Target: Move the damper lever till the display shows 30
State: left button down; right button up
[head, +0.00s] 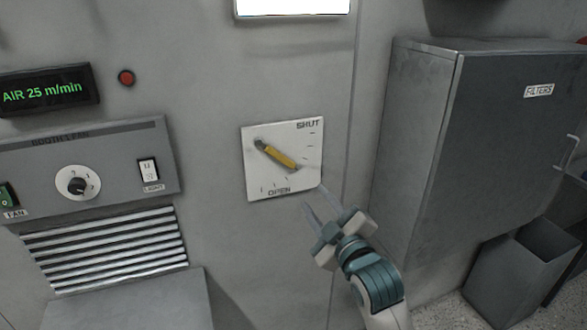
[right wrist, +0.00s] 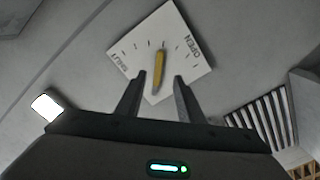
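The damper lever (head: 277,154) is a yellow bar on a grey pivot, on a white square plate (head: 252,181) marked SHUT at top right and OPEN at the bottom. It points down and right, between the two marks. The display (head: 45,91) at the left reads AIR 25 m/min in green. My right gripper (head: 314,194) is below and right of the plate, its two fingers apart and empty. In the right wrist view the lever (right wrist: 160,68) shows beyond and between the open fingertips (right wrist: 160,76), apparently not touched. My left gripper is not in view.
A fan panel (head: 115,165) with a dial (head: 77,183), a light switch (head: 148,171) and a slatted vent (head: 105,250) is at the left. A red button (head: 126,77) is beside the display. A grey FILTERS cabinet (head: 480,130) stands to the right, with an open bin (head: 520,265) below.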

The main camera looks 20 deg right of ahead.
aim_at(290, 165)
jog(key=w+p, duration=0.1)
jog(key=w, duration=0.4)
jog(key=w+p, duration=0.1)
jog(key=w, duration=0.4)
jog(key=w+p, duration=0.1)
jog(key=w, duration=0.4)
jog(key=shift+w+a+p, duration=0.25)
jog(key=shift+w+p, duration=0.1)
grip_shut()
